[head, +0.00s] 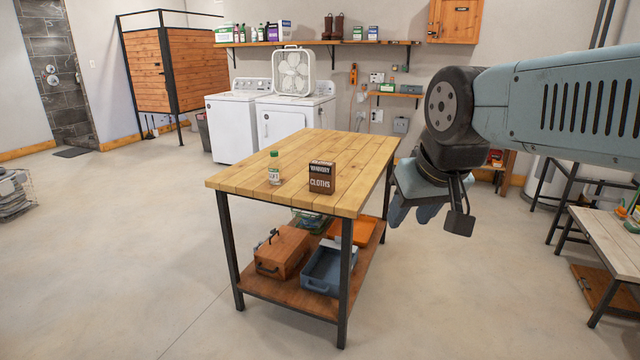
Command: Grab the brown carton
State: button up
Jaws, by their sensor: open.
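The brown carton (321,178), a small dark brown box with light lettering that reads "CLOTHS", stands upright on the wooden table top (345,147) near its front edge. A small bottle with a green cap (274,168) stands to its left, apart from it. My gripper (430,215) hangs at the right of the table in the head view, pointing down. It is open and looks empty, apart from the carton. My arm hides part of the wall and floor behind it.
The table's lower shelf holds a wooden toolbox (283,252), a blue-grey bin (323,268) and an orange item (352,231). A second table (612,240) stands at the right. Two white appliances (236,127) stand behind.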

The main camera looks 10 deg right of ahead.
aim_at(322, 175)
jog(key=u, duration=0.35)
jog(key=i, duration=1)
jog(key=u, duration=0.35)
jog(key=i, duration=0.9)
jog(key=z, duration=0.2)
